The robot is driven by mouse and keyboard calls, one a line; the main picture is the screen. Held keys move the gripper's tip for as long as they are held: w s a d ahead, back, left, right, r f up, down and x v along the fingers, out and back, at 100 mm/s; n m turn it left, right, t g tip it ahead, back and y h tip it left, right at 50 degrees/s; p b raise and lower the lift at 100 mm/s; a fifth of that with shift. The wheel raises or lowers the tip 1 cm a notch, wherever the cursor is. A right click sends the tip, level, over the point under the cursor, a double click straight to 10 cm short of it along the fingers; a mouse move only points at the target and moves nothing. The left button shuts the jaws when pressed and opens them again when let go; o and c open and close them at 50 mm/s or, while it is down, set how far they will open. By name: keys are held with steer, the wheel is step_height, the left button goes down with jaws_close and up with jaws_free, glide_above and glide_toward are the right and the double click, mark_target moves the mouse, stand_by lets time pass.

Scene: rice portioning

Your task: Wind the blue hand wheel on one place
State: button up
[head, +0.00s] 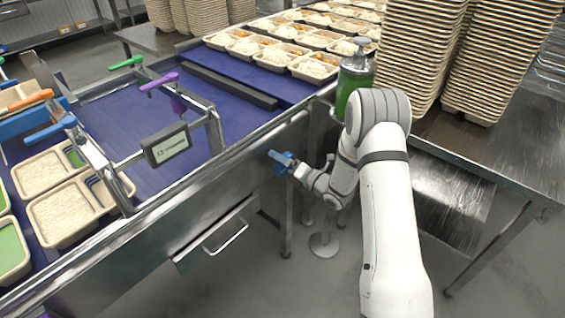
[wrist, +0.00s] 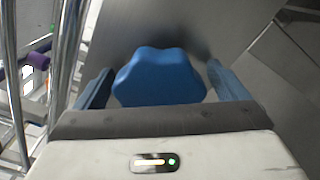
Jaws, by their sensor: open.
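The blue hand wheel (wrist: 160,78) is a lobed knob, seen close up in the middle of the wrist view. In the head view, blue shows at the conveyor's metal side (head: 283,160), where wheel and gripper are hard to tell apart. My gripper (wrist: 160,85) is open, with one blue finger on each side of the wheel. Gaps show between the fingers and the wheel in the wrist view. The wheel's lower part is hidden behind the gripper body.
The blue conveyor belt (head: 120,120) carries trays of rice (head: 65,212) at the left. Filled trays (head: 315,68) stand at the back. A green container (head: 352,80) stands near my arm. Tall tray stacks (head: 425,50) stand on the right-hand metal table (head: 490,150). A drawer handle (head: 228,238) juts out below the conveyor.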

steer(key=shift+c, duration=0.4)
steer(key=c, duration=0.9)
steer(key=shift+a, duration=0.1)
steer(key=shift+f+m+b, duration=0.1)
steer(key=shift+m+b, duration=0.2)
steer(key=shift+b, duration=0.15)
